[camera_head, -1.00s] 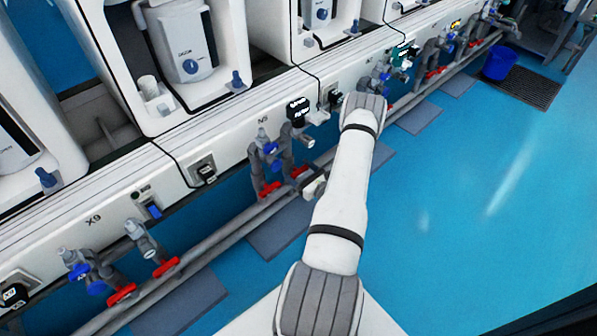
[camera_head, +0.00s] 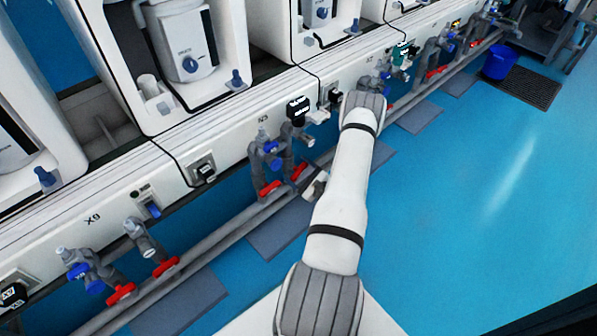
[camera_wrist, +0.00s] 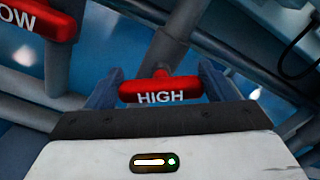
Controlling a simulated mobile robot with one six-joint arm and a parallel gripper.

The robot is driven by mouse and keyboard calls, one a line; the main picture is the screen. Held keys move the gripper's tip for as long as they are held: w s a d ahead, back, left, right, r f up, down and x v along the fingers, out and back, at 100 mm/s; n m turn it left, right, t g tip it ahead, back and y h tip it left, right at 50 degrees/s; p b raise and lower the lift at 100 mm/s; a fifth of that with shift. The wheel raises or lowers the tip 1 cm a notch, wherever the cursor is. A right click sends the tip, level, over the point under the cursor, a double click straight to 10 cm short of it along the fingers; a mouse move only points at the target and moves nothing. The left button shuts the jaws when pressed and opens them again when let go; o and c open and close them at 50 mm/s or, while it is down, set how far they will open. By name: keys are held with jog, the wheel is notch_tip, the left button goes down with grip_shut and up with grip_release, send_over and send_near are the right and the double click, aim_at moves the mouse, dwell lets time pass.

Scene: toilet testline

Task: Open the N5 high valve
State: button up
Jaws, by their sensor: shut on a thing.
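The N5 high valve has a red handle marked HIGH (camera_wrist: 160,91), which lies level between the two fingers in the wrist view. My gripper (camera_wrist: 158,84) is shut on this handle, with one grey-blue finger at each end of it. In the head view the red handle (camera_head: 299,171) is the right one of the pair under the N5 label, and my gripper (camera_head: 308,177) reaches it from the lower right. The red LOW handle (camera_wrist: 38,17) is at the upper left of the wrist view, apart from the fingers; it also shows in the head view (camera_head: 270,188).
Blue-handled valves (camera_head: 271,148) sit just above the N5 red handles. A grey pipe (camera_head: 235,222) runs along below the white bench. Another valve group (camera_head: 110,270) with red handles is at the lower left. The blue floor (camera_head: 470,210) on the right is clear.

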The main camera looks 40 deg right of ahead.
jog(key=n, duration=0.6)
jog(key=shift+a+f+n+b, duration=0.1)
jog(key=shift+f+n+b, duration=0.1)
jog(key=shift+n+b, duration=0.15)
jog(key=n+b, duration=0.1)
jog(key=n, duration=0.4)
jog(key=shift+f, duration=0.15)
jog(key=shift+a, duration=0.1)
jog(key=o, duration=1)
jog(key=shift+s, duration=0.1)
jog(key=s+p, duration=0.1)
jog(key=s, duration=0.4)
jog(key=s+p, duration=0.1)
jog(key=s, duration=0.1)
jog(key=shift+s+d+p, duration=0.3)
